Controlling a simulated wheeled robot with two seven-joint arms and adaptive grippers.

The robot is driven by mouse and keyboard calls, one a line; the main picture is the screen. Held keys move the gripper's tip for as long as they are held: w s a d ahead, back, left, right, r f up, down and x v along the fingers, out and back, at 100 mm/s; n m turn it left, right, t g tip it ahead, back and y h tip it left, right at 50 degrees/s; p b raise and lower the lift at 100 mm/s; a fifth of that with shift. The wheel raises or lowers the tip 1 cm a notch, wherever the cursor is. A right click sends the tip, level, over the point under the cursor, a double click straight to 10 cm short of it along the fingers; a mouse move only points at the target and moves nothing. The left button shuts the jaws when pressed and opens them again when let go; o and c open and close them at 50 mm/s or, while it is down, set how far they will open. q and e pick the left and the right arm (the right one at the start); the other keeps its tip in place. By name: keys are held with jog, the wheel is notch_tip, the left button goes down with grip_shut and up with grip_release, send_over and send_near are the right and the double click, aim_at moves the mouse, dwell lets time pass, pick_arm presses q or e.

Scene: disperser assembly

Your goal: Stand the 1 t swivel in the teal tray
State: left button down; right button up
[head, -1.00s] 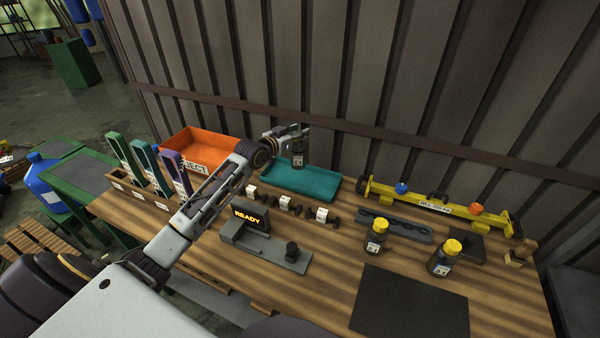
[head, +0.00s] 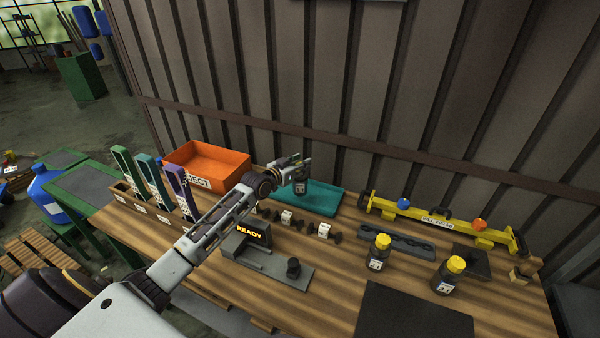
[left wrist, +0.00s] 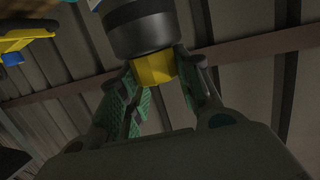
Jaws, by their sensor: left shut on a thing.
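My left gripper (head: 298,172) is shut on the yellow top of a dark, bottle-shaped piece, which I take to be the 1 t swivel (head: 300,187). It hangs upright below the fingers with a pale label, too small to read. In the left wrist view, the fingers (left wrist: 153,88) pinch its yellow top, and its dark body (left wrist: 139,27) lies beyond. The teal tray (head: 322,200) is at the back of the bench. The swivel is over its left part; I cannot tell whether its base touches the tray floor. My right gripper is out of view.
The orange reject bin (head: 222,162) stands left of the tray, close to my arm. Tagged pieces (head: 287,217) and a READY display (head: 250,233) are in front. Two yellow-capped bottles (head: 378,252) and a yellow beam (head: 436,220) are to the right. A ribbed wall is behind.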

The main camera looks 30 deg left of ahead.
pick_arm(q)
jog(key=shift+f, duration=1.8)
jog(key=c, duration=1)
grip_release()
jog(key=shift+f, duration=0.1)
jog(key=shift+s, duration=0.1)
jog(key=shift+v, duration=6)
